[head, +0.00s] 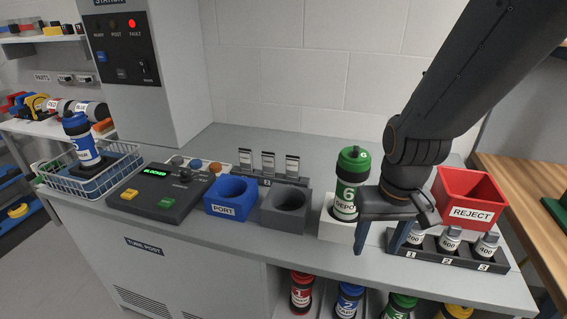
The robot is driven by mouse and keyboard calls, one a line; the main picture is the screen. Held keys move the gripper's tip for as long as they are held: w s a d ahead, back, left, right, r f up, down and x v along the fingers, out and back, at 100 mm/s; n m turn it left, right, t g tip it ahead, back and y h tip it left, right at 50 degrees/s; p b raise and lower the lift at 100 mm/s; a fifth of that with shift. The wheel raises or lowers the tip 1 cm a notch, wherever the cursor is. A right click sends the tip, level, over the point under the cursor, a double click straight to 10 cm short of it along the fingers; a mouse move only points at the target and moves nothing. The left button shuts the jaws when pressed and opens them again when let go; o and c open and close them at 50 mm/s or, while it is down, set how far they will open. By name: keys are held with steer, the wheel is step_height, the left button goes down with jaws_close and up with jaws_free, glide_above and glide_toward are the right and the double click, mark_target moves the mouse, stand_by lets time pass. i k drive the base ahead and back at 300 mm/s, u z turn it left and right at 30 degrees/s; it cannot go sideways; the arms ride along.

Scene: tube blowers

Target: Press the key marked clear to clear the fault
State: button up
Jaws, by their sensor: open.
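A dark control box (160,192) lies on the counter at left, with a lit green display (156,173) whose text is too small to read surely. It has a yellow key (129,194) and a green key (167,203). I cannot read any key marked clear. On the upright station panel, a red fault lamp (131,23) is lit, with a blue key (101,57) and a dark key (122,73) below it. My gripper (381,244) is at the right, fingers down, open, with nothing seen between them. It is far from these keys, beside the green-capped tube.
The green-capped tube (346,175) stands in a white holder (338,231). A blue port block (231,208), a grey block (286,222), a red reject bin (472,199), a rack of small weights (450,262) and a wire basket (61,181) with a blue tube (82,140) line the counter.

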mark_target(129, 194)
steer(key=k, duration=0.5)
steer(key=z, duration=0.9)
steer(key=i, duration=0.15)
steer(key=u, duration=2.35)
